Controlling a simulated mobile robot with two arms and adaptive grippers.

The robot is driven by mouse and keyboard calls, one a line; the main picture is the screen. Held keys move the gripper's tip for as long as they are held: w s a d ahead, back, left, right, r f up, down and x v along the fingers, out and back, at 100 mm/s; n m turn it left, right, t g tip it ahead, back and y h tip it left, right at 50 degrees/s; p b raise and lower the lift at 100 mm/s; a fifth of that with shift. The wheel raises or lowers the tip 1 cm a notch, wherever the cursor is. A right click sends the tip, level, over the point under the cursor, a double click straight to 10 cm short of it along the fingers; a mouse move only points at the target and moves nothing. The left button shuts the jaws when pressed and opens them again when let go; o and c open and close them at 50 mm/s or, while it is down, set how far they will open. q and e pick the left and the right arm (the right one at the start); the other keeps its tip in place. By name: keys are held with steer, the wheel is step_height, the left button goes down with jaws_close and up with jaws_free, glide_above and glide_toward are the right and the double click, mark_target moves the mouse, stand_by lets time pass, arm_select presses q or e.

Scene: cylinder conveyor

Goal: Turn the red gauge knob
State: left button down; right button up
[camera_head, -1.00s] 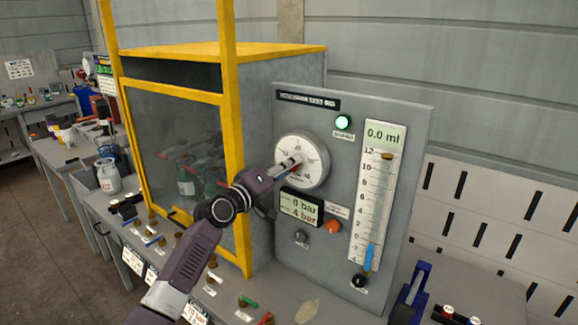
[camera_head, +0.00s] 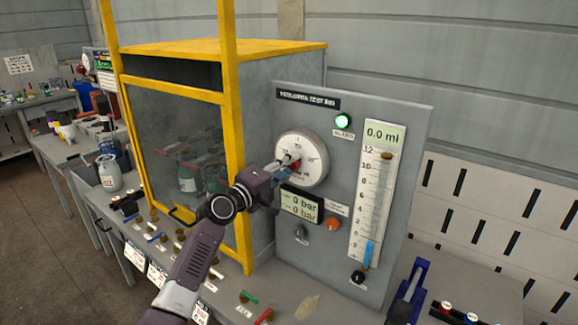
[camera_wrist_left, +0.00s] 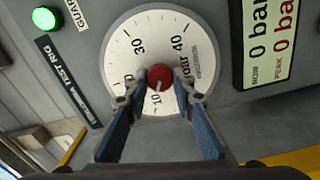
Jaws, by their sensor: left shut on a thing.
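The red gauge knob (camera_wrist_left: 160,77) sits at the centre of the round white gauge (camera_wrist_left: 187,20) in the left wrist view. In the head view the gauge (camera_head: 312,150) is on the grey test rig panel (camera_head: 345,250), with the knob mostly hidden. My left gripper (camera_head: 291,163) reaches the gauge face from the left. Its blue-padded fingers (camera_wrist_left: 160,92) stand on both sides of the knob, shut on it. The pale pointer line on the knob points toward the low end of the scale. My right gripper is not in view.
A display (camera_head: 301,205) below the gauge reads 0 bar on both lines. An orange button (camera_head: 333,223), a dark knob (camera_head: 300,231) and a green lamp (camera_head: 343,121) are on the panel. A yellow-framed guard cabinet (camera_head: 236,150) stands close left of the panel.

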arm_select(q)
steer(key=shift+f, duration=0.1)
steer(key=c, duration=1.6)
jaws_free()
steer(key=shift+a, duration=0.1)
steer(key=v, duration=1.2)
